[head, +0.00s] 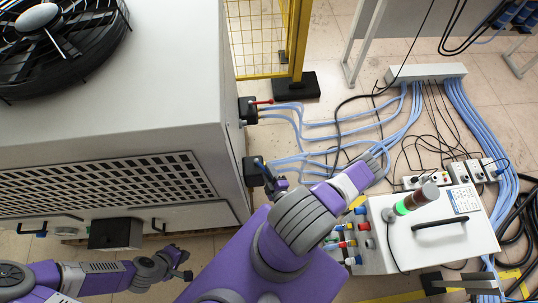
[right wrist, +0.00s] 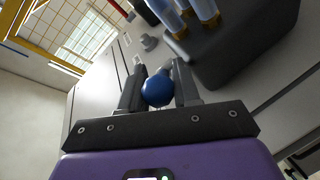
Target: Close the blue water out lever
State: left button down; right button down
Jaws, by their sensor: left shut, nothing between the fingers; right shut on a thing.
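The blue water out lever shows as a round blue knob (right wrist: 157,91) in the right wrist view. It sits between the two fingers of my right gripper (right wrist: 158,75), which is shut on it. In the head view my right gripper (head: 271,180) is at the lower black valve block (head: 252,171) on the side of the large grey machine. It hides most of the lever there, so the lever's angle is hard to tell. My left gripper (head: 184,266) is shut and empty, low in front of the machine, away from the lever.
A red lever (head: 262,102) is on the upper valve block, with blue hoses (head: 330,123) running right from both blocks. A white control box (head: 440,235) with a handle and light tower stands at right. A yellow mesh fence (head: 262,40) stands behind.

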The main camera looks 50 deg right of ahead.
jog(key=shift+a, duration=0.3)
jog(key=c, duration=1.1)
grip_release()
jog(key=shift+f, duration=0.1)
jog(key=shift+y, duration=0.3)
